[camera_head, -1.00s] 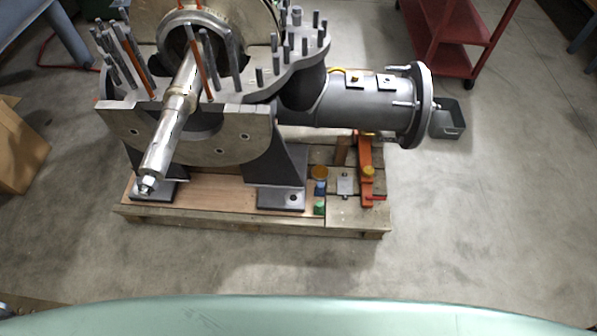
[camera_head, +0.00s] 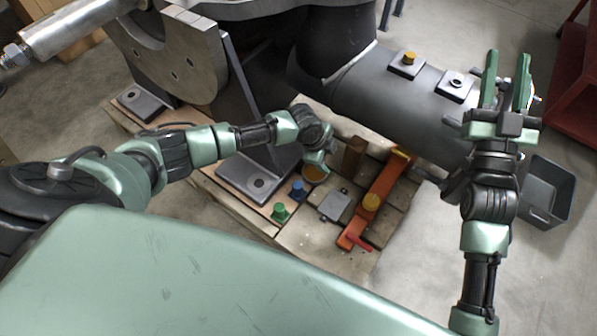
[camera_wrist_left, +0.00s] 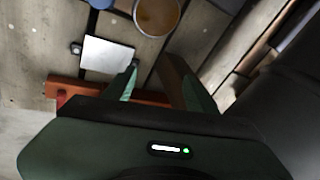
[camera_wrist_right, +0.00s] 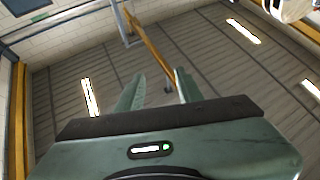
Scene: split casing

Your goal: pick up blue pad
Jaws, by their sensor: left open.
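The blue pad (camera_head: 297,189) is a small blue piece on the wooden pallet, between a green piece and an amber round dish. In the left wrist view only a blue edge (camera_wrist_left: 100,4) shows at the top. My left gripper (camera_head: 322,162) hangs low over the pallet, above and right of the blue pad and close to the dish; it is apart from the pad. In the left wrist view its fingers (camera_wrist_left: 160,80) are open, with a brown block showing between them. My right gripper (camera_head: 506,85) is raised over the grey cylinder, fingers spread and empty.
On the pallet (camera_head: 300,243) stand a green piece (camera_head: 280,212), the amber dish (camera_head: 314,174), a grey plate (camera_head: 334,206), a brown block (camera_head: 352,155) and an orange bar (camera_head: 369,205). The grey cylinder (camera_head: 400,105) hangs over them. A dark bin (camera_head: 545,190) stands right.

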